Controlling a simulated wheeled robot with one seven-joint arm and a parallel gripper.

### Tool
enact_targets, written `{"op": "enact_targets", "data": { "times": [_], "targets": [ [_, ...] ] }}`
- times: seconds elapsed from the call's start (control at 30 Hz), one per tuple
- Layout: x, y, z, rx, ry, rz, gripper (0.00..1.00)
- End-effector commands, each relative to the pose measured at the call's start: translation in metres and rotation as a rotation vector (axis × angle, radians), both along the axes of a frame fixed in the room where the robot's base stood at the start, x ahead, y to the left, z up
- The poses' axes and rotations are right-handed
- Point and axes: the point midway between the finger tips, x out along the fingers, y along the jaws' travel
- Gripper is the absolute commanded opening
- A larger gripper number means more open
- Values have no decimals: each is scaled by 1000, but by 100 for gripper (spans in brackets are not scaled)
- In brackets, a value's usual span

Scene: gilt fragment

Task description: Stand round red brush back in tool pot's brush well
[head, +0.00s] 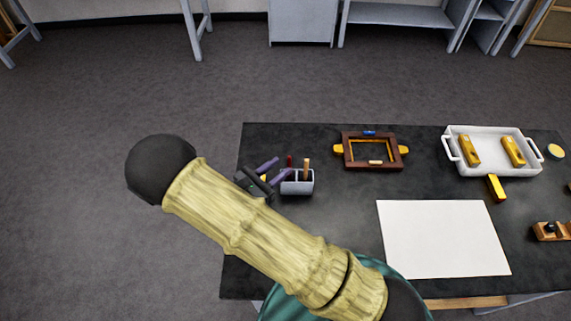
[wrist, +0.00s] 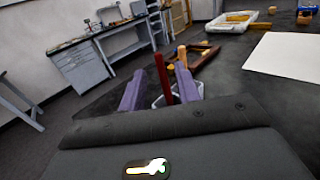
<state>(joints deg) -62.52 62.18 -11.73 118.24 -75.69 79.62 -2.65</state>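The grey tool pot (head: 298,188) stands near the left edge of the dark table. The round red brush's dark red handle (head: 289,160) rises upright from the pot's left part; its lower end is hidden. A tan wooden handle (head: 306,167) rises at its right. My gripper (head: 273,170) reaches the pot's left side with its purple fingers apart. In the wrist view the red handle (wrist: 162,78) stands between the two fingers, with a gap visible on each side. The pot's pale rim (wrist: 155,102) shows behind it, and the tan handle (wrist: 182,57) is beyond.
A brown wooden frame (head: 347,158) lies behind the pot to the right. A white sheet (head: 440,238) covers the middle of the table. A white tray (head: 492,170) holding yellow blocks sits at the back right. Bare tabletop (head: 340,215) lies between pot and sheet.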

Motion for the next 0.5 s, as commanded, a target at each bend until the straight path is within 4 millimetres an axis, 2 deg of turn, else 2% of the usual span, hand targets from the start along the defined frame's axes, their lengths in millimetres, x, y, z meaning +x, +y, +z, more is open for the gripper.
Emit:
{"op": "enact_targets", "data": {
  "times": [0.1,0.3,0.5],
  "targets": [
    [-17,20,-4,3,0,4,33],
    [-42,46,-2,3,-2,4,33],
    [-52,57,0,1,0,2,33]
  ]
}}
